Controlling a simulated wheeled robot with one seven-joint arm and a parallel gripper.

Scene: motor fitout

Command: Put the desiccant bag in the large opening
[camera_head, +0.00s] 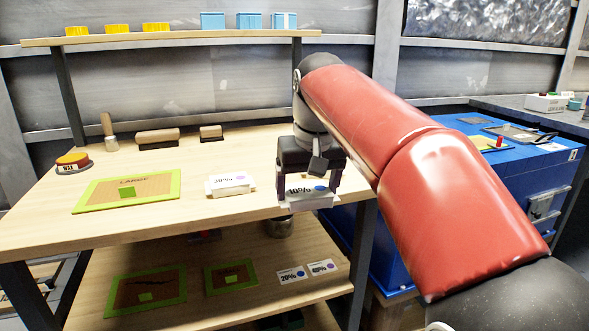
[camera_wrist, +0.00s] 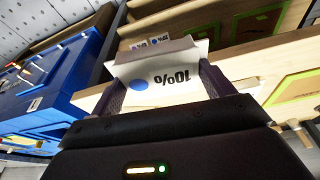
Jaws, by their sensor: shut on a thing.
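My gripper (camera_head: 308,188) is shut on a white bag (camera_head: 311,201) marked 10% with a blue dot, at the table's front right edge. In the wrist view the bag (camera_wrist: 157,74) sits between the two fingers, its print upside down. A second white bag (camera_head: 230,184) with a purple dot lies on the table to the left. Two more white bags, one with a blue dot (camera_head: 291,275) and one with a purple dot (camera_head: 322,267), lie on the lower shelf. The blue cabinet (camera_head: 530,185) at right has openings in its top (camera_head: 517,133), partly hidden by my arm.
A shelf above holds yellow (camera_head: 116,28) and blue boxes (camera_head: 249,20). Grey walls stand behind.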

